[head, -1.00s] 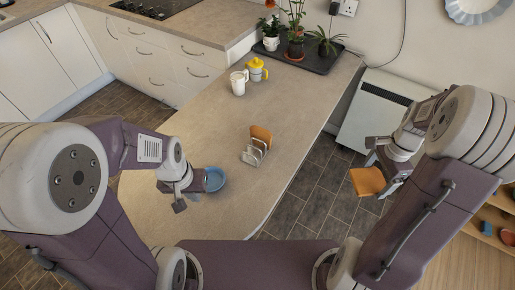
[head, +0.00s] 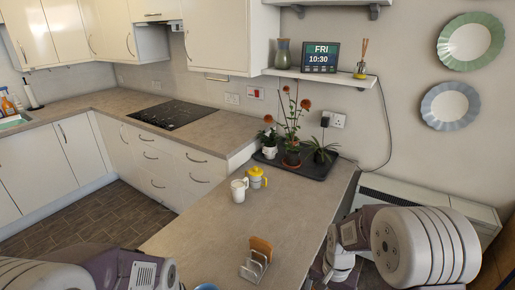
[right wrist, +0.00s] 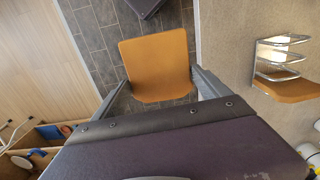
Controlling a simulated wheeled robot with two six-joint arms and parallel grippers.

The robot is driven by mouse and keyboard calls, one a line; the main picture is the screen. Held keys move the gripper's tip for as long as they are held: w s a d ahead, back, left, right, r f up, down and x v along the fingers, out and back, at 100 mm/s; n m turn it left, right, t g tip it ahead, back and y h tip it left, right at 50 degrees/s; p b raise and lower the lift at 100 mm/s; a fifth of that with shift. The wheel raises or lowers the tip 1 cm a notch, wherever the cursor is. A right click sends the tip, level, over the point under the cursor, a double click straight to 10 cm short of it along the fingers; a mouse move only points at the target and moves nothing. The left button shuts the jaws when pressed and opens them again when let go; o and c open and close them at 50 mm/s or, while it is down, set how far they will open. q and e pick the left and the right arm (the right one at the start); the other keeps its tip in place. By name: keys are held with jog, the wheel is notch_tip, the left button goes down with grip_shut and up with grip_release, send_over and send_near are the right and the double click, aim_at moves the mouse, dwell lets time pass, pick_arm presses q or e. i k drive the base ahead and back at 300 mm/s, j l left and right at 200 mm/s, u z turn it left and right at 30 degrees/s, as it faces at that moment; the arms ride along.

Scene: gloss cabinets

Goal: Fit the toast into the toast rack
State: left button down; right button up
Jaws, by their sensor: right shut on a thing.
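The toast rack (head: 253,271) is a small silver wire rack standing on the counter, with one slice of toast (head: 261,246) in its far end. The right wrist view also shows the rack (right wrist: 278,57) and that slice (right wrist: 296,91) at the right. My right gripper (right wrist: 157,86) is shut on another slice, the held toast (right wrist: 155,62), a golden-brown square. It holds this slice out over the floor, beside the counter and apart from the rack. In the head view, the held toast is out of frame. My left gripper is also out of the head view; only part of that arm shows.
A blue bowl (head: 206,287) just shows at the bottom edge, left of the rack. A white mug (head: 239,190), a yellow-lidded cup (head: 257,178) and a dark tray (head: 318,167) of potted plants stand farther back. The counter (head: 215,232) between them and the rack is clear.

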aim_at(250, 264)
jog(key=i+l+u, duration=0.1)
jog(key=l+u, duration=0.15)
jog(key=u, duration=0.2)
jog(key=l+u, duration=0.3)
jog(key=u, duration=0.2)
jog(key=l+u, duration=0.7)
jog(key=u, duration=0.25)
jog(key=k+l+u, duration=0.1)
jog(key=l+u, duration=0.15)
jog(key=u, duration=0.2)
